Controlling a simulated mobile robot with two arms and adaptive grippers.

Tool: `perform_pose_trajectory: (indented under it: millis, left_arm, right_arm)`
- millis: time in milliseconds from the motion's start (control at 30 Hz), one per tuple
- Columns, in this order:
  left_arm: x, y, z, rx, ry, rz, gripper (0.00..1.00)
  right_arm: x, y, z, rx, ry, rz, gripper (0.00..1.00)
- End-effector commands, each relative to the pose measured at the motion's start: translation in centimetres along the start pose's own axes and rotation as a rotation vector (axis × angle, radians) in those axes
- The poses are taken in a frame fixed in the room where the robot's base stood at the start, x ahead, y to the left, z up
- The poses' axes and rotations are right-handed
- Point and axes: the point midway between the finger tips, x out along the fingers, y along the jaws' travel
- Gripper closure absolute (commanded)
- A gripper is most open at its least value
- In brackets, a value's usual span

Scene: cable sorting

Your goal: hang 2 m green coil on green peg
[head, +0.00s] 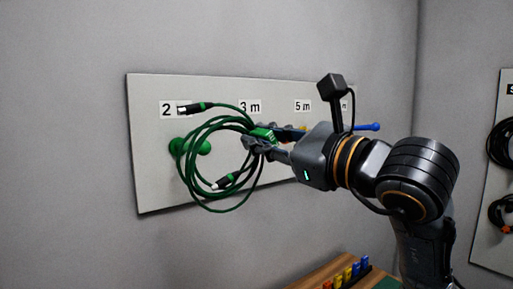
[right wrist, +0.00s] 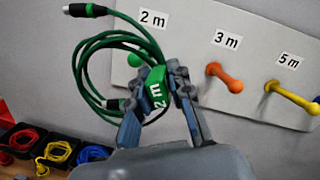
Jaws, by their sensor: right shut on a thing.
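The green coil (head: 215,150) is a loose bundle of green cable with two silver-tipped plugs and a green "2 m" tag. It also shows in the right wrist view (right wrist: 87,70). My right gripper (head: 262,139) is shut on the coil at the tag (right wrist: 156,92), and the coil hangs to the left of the fingers. The green peg (head: 203,146) is under the "2 m" label; its end shows through the coil's outline in both views, in the right wrist view too (right wrist: 134,61). I cannot tell whether the loop is around the peg or only in front of it. My left gripper is not in view.
The white board (head: 150,195) also carries an orange peg (right wrist: 228,80) and a yellow peg (right wrist: 290,97); a blue peg (head: 368,127) sticks out behind my right arm. Dark trays with red, yellow and blue cables (right wrist: 58,152) stand at the wrist view's lower left.

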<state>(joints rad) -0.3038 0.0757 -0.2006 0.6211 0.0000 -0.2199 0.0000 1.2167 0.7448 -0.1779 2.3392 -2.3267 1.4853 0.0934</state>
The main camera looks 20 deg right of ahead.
Motion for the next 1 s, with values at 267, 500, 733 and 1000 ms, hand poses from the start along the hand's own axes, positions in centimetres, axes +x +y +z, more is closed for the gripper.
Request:
perform_pose_trajectory:
  millis: [267,500,733,1000]
  left_arm:
    - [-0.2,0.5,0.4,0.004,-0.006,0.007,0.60]
    - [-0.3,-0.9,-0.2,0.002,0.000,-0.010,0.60]
    - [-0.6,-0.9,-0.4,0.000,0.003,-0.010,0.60]
    - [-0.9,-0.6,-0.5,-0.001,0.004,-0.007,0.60]
  right_arm:
    - [1.9,0.1,-0.4,0.002,0.000,0.003,1.00]
    - [3.6,0.1,-0.9,0.001,0.000,0.003,1.00]
    - [5.2,0.1,-1.2,0.001,0.000,0.004,1.00]
    - [7.0,0.1,-1.7,0.001,0.000,0.003,1.00]
